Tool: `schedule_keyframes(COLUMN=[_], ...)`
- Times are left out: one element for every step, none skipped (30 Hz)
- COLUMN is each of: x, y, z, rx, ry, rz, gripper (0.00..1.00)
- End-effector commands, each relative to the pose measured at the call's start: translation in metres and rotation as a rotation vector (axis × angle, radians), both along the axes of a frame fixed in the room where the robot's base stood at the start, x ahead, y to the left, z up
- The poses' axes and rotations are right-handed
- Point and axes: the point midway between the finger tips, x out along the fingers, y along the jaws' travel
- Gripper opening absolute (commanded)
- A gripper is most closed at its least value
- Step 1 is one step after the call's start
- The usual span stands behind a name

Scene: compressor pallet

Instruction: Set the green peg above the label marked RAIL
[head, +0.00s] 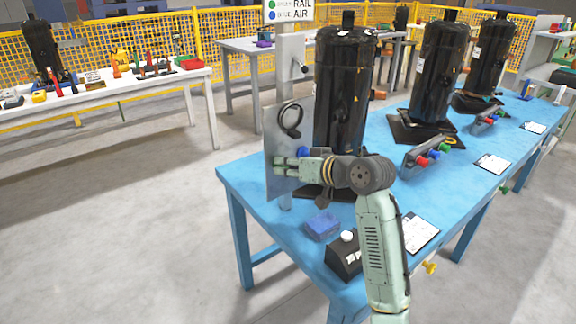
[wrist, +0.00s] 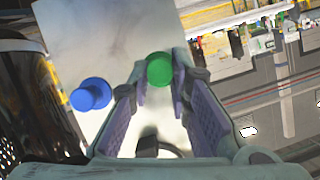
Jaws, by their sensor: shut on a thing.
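My gripper (wrist: 158,75) is shut on a green peg (wrist: 159,67), whose round end shows between the fingertips. Behind it is a pale upright panel (wrist: 95,40). Whether the green peg touches the panel cannot be told. A blue peg (wrist: 90,94) is at the panel, left of the green one. In the head view my gripper (head: 284,168) is at the lower part of the panel (head: 278,125), beside the blue peg (head: 303,152); the green peg is not clear there. A sign (head: 288,10) above carries a green dot with RAIL and a blue dot with AIR.
A black ring (head: 290,120) hangs on the panel, above my gripper. A tall black compressor (head: 343,90) stands close to the right. The blue table (head: 260,190) holds a blue box (head: 322,226) and a black box with a white button (head: 346,256). Floor to the left is clear.

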Motion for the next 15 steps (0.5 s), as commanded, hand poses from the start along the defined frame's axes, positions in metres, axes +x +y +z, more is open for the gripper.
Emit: schedule_keyframes(x=[-0.001,-0.002,-0.003,-0.004,-0.005,-0.007,-0.008,-0.010,-0.011,-0.012,-0.014,-0.015,-0.017,-0.018,-0.019], y=[-0.001,-0.001,-0.002,-0.003,-0.004,-0.005,-0.006,-0.007,-0.008,-0.009,-0.010,-0.012,-0.013,-0.013,-0.015], z=[0.000,0.000,0.000,0.000,0.000,0.000,0.000,0.001,0.001,0.001,0.001,0.001,0.001,0.001,0.001], rx=[0.001,0.001,0.001,0.001,0.001,0.001,0.001,0.002,0.001,0.001,0.001,0.000,0.000,0.000,0.001], ry=[-0.001,-0.001,-0.001,-0.001,-0.001,-0.001,-0.002,-0.002,-0.003,-0.003,-0.003,-0.002,-0.002,-0.002,-0.003], rz=[0.000,0.000,0.000,0.000,0.000,0.000,-0.001,-0.001,-0.001,-0.001,-0.001,-0.001,-0.001,-0.001,-0.001], gripper=[0.00,0.00,0.00,0.00,0.00,0.00,0.00,0.00,0.00,0.00,0.00,0.00,0.00,0.00,0.00])
